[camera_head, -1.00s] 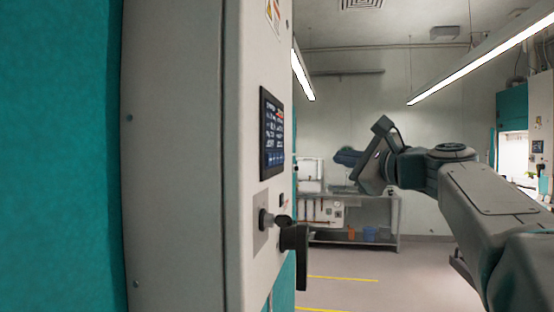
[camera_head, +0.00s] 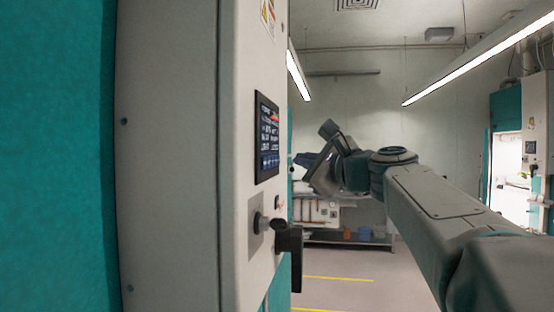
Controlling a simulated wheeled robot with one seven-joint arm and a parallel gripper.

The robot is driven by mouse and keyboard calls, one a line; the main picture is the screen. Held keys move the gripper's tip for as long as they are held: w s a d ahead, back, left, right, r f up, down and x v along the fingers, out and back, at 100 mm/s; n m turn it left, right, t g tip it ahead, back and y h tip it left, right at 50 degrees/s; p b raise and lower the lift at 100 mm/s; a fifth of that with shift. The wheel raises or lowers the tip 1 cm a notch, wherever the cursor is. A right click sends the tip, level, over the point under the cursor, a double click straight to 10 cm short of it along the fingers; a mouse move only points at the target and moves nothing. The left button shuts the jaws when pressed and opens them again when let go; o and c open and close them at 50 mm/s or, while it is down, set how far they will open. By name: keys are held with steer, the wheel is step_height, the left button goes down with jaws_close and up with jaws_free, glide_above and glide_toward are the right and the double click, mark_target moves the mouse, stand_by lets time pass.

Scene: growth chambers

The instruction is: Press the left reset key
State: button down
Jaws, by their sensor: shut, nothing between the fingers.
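A white cabinet front (camera_head: 236,110) stands close on the left, seen at a steep angle. It carries a dark lit display (camera_head: 267,137). I cannot tell for sure which control is the left reset key; no label is readable. My gripper (camera_head: 299,160) is shut and empty, pointing left. In the picture its tip lies just right of the display, near the cabinet's edge; any contact cannot be made out.
A teal panel (camera_head: 55,150) fills the far left. A metal bench (camera_head: 345,238) with a white device and small coloured containers stands at the back wall. Another teal and white chamber (camera_head: 507,150) is at the right. The floor (camera_head: 340,285) with yellow lines is clear in the middle.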

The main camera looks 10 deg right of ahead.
steer(key=shift+w+a, duration=0.25)
steer(key=shift+a, duration=0.5)
steer(key=shift+a, duration=0.1)
stand_by(1.5)
steer(key=shift+w+a, duration=0.1)
steer(key=shift+a, duration=0.2)
steer(key=shift+w+a, duration=0.1)
steer(key=shift+a, duration=0.2)
stand_by(0.6)
steer(key=shift+d, duration=0.1)
steer(key=shift+s+d, duration=0.25)
steer(key=shift+d, duration=0.4)
steer(key=shift+s+d+b, duration=0.15)
steer(key=shift+s+d, duration=0.1)
steer(key=shift+d, duration=0.55)
steer(key=shift+s+d+b, duration=0.2)
steer(key=shift+s+d, duration=0.05)
steer(key=shift+d, duration=0.5)
steer(key=shift+s+d+b, duration=0.15)
steer(key=shift+s+d, duration=0.1)
steer(key=shift+d, duration=0.55)
steer(key=shift+f, duration=0.1)
